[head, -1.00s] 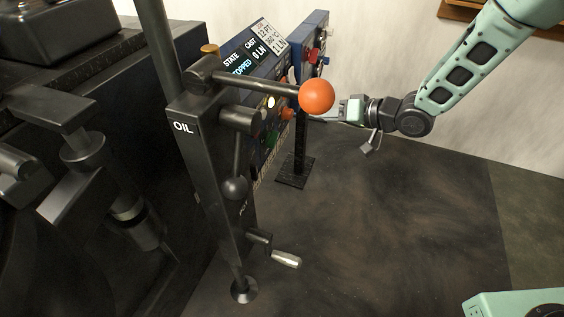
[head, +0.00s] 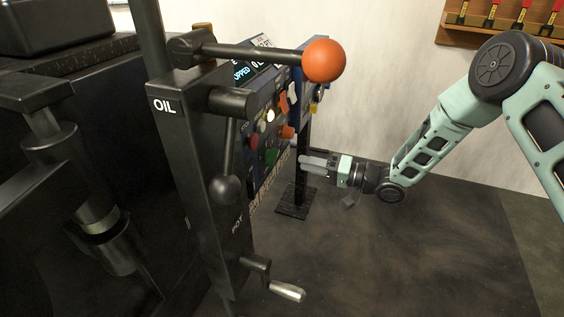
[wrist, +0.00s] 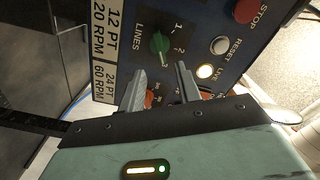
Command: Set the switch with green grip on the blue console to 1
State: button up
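The blue console (wrist: 215,20) fills the upper wrist view, and its panel also shows in the head view (head: 262,180), partly behind black levers. The switch with the green grip (wrist: 160,44) sits beside the word LINES, with marks 1 and 2 on its right. I cannot tell for sure which mark it points to. My gripper (wrist: 160,72) is open and empty, one finger to each side below the grip, with the grip just beyond the tips. In the head view, my gripper (head: 304,163) is in front of the panel's right side. Contact cannot be told.
A red STOP button (wrist: 247,10), a white RESET button (wrist: 220,45) and a lit LIVE lamp (wrist: 205,71) are right of the switch. A lever with an orange ball (head: 324,60) juts out above my gripper. The floor (head: 400,260) at front right is clear.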

aim_at(272, 157)
jog(key=b+x, duration=0.1)
jog(key=x, duration=0.7)
jog(key=shift+b, duration=0.35)
grip_shut()
